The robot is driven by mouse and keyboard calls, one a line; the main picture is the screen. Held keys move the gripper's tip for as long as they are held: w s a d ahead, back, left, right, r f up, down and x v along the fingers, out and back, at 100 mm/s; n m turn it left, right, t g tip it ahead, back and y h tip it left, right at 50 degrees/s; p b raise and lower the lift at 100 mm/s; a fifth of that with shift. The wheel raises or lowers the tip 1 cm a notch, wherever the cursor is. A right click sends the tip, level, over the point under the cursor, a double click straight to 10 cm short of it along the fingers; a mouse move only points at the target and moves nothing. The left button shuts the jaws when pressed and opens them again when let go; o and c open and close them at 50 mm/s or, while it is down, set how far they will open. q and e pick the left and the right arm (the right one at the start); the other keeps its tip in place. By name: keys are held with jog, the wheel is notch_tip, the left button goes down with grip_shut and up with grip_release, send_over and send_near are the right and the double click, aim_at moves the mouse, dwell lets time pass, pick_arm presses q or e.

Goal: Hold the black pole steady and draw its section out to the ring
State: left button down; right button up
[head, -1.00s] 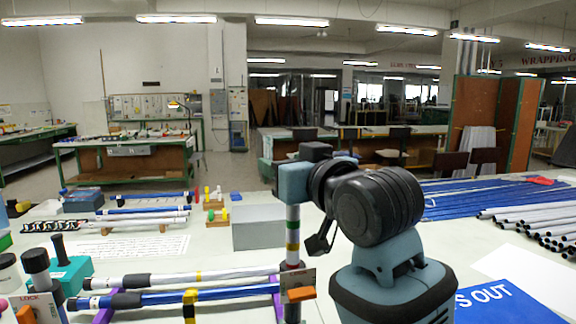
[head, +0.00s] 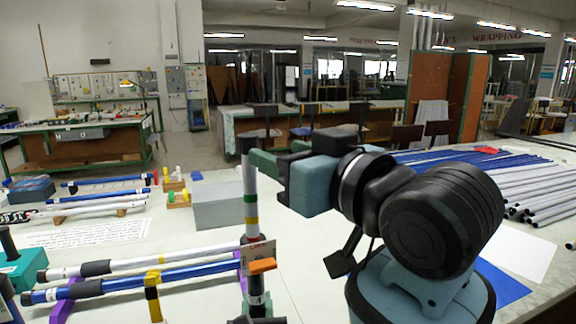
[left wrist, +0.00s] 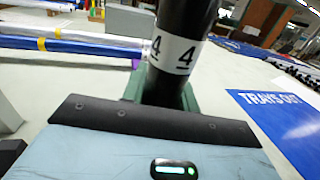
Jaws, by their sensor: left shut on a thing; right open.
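The black pole (head: 257,288) stands upright in front of me. Its pale inner section (head: 249,180), with green and yellow bands and a dark top, rises above the collar. A white tag and an orange lever (head: 262,265) sit at the collar. My left gripper (left wrist: 163,95) is shut on the pole's black lower tube, by the white label with a 4 (left wrist: 175,53). In the head view it is almost wholly below the bottom edge. My right gripper (head: 266,162) is open at the right of the section's upper end, with no grip on it.
White and blue poles (head: 150,270) lie on supports left of the black pole. A grey box (head: 218,205) stands behind it. Blue strips and several grey tubes (head: 525,190) lie at the right, near a blue sheet (head: 503,283). Bare table lies between.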

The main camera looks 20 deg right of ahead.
dwell(0.3)
pick_arm(q)
jog(key=c, duration=1)
grip_release()
jog(key=shift+r, duration=0.1)
jog(key=shift+s, duration=0.1)
jog(key=v, duration=1.1)
jog(key=shift+s, duration=0.4)
jog(key=shift+a, duration=0.15)
